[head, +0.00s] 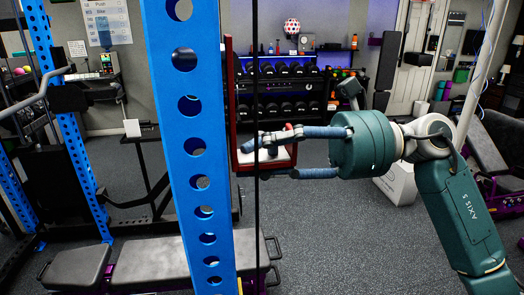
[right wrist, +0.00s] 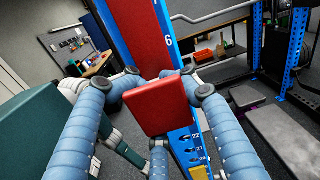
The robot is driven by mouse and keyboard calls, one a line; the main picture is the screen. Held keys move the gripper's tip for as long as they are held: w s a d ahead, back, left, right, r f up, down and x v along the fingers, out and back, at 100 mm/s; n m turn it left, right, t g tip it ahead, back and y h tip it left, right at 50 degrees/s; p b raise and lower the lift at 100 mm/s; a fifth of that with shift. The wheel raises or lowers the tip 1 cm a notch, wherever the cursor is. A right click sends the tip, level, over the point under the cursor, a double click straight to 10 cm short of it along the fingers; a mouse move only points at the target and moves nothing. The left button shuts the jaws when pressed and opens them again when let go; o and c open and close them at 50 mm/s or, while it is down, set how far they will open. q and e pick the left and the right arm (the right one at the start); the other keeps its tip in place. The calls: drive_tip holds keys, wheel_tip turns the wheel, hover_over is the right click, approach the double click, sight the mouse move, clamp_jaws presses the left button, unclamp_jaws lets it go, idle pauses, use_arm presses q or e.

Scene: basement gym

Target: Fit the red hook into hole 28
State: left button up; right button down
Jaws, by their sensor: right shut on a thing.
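The red hook (head: 231,90) has a tall upright plate and a lower arm with a pale inner face. My right gripper (head: 266,154) is shut on the hook's lower part, reaching in from the right. In the right wrist view, the fingers close around a red block of the hook (right wrist: 168,108). The blue upright (head: 188,130) has a column of round holes and stands just left of the hook. I cannot tell whether they touch. The wrist view shows numbers such as 22 and 21 on the upright (right wrist: 180,140); hole 28 cannot be picked out. My left gripper is not in view.
A grey bench (head: 155,258) stands low behind the upright. A dumbbell rack (head: 280,90) is at the back. A second blue upright (head: 82,160) stands at the left. A thin dark vertical line crosses in front of my right fingers. Open floor lies behind the hook.

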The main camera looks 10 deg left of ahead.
drive_tip(key=shift+a+b, duration=0.15)
drive_tip(key=shift+b, duration=0.15)
idle(0.5)
drive_tip(key=c, duration=1)
unclamp_jaws()
drive_tip(key=shift+r, duration=0.1)
drive_tip(key=shift+o, duration=0.9)
drive_tip(key=shift+s, duration=0.1)
drive_tip(key=shift+f, duration=0.2)
drive_tip(key=v, duration=1.2)
drive_tip(key=shift+r, duration=0.15)
